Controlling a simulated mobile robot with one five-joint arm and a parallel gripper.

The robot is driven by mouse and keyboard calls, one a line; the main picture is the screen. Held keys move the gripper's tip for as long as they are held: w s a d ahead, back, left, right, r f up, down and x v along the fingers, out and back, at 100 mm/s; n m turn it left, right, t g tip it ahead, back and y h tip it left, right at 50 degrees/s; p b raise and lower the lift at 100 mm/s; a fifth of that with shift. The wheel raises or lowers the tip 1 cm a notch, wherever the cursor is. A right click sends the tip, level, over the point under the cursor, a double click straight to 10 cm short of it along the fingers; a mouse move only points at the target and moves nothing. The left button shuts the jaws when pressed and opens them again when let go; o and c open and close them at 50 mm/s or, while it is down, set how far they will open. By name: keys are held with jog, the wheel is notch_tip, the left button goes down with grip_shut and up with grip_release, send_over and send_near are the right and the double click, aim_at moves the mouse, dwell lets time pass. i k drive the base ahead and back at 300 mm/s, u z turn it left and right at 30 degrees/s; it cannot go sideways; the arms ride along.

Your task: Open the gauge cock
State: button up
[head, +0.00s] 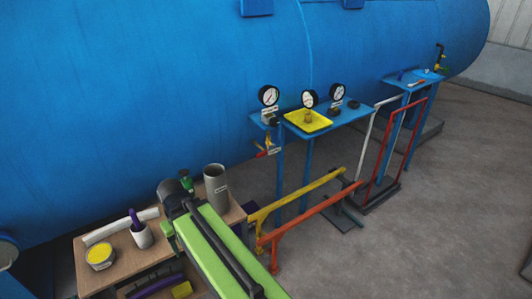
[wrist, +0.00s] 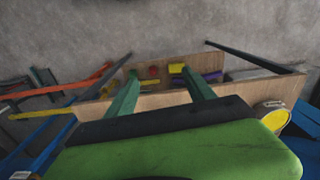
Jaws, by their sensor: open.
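The likely gauge cock is a small valve (head: 267,147) with a yellow body and a red handle. It hangs below the left pressure gauge (head: 269,95) on the front of the blue tank (head: 150,90). It is small in the head view, and I cannot tell its handle's exact setting. My gripper (wrist: 158,73) is open, its two green fingers apart with nothing held between them. It is over the wooden workbench (head: 128,262), well to the left of the valve and apart from it. The valve cannot be made out in the wrist view.
A grey cup (head: 216,188), a white cup (head: 142,236) and a yellow-topped tin (head: 100,256) stand on the bench. A blue shelf (head: 345,114) carries a yellow tray (head: 307,121). Yellow (head: 300,195) and red (head: 320,212) rails stand before it.

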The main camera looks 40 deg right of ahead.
aim_at(264, 153)
jog(key=u, duration=3.85)
jog(key=i, duration=0.1)
jog(key=z, duration=1.65)
jog(key=k, duration=1.25)
jog(key=z, duration=0.7)
